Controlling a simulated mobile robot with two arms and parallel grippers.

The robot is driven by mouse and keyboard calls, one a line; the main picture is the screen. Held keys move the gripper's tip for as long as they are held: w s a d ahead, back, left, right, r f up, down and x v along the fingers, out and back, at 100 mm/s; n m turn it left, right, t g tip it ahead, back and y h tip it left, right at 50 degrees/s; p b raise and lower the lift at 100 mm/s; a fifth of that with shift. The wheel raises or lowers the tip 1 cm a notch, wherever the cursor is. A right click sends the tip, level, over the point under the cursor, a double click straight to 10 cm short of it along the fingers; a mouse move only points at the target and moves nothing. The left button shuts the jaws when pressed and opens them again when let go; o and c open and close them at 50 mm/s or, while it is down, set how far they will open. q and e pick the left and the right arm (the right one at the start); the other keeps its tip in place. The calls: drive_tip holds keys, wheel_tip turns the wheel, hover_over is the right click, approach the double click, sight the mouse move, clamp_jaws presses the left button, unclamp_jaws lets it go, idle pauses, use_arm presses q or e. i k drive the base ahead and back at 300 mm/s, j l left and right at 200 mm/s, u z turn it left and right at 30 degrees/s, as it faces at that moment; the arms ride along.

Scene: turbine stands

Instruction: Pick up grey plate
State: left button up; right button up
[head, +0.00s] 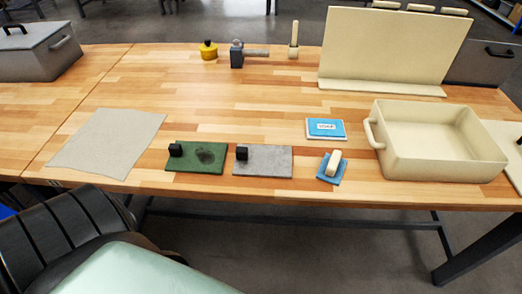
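The grey plate (270,164) lies flat on the wooden table near its front edge, in the middle of the head view. A small black block-shaped handle (242,153) stands at its left end. A green plate (208,163) with a similar black handle and a dark patch lies just left of it, with a narrow gap between. Neither of my grippers shows in the head view, and nothing is touching the grey plate.
Right of the plate are a blue pad with a cream block (334,162), a blue-and-white packet (325,128) and a cream open bin (432,150). A grey sheet (90,140) lies left. A cream panel (390,45) stands behind.

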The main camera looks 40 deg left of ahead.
sight(259, 161)
drive_tip(key=i+j+u, duration=0.1)
drive_tip(key=u, duration=0.25)
drive_tip(key=i+j+u, duration=0.1)
drive_tip(key=u, duration=0.3)
drive_tip(key=i+u, duration=0.15)
drive_tip(key=u, duration=0.2)
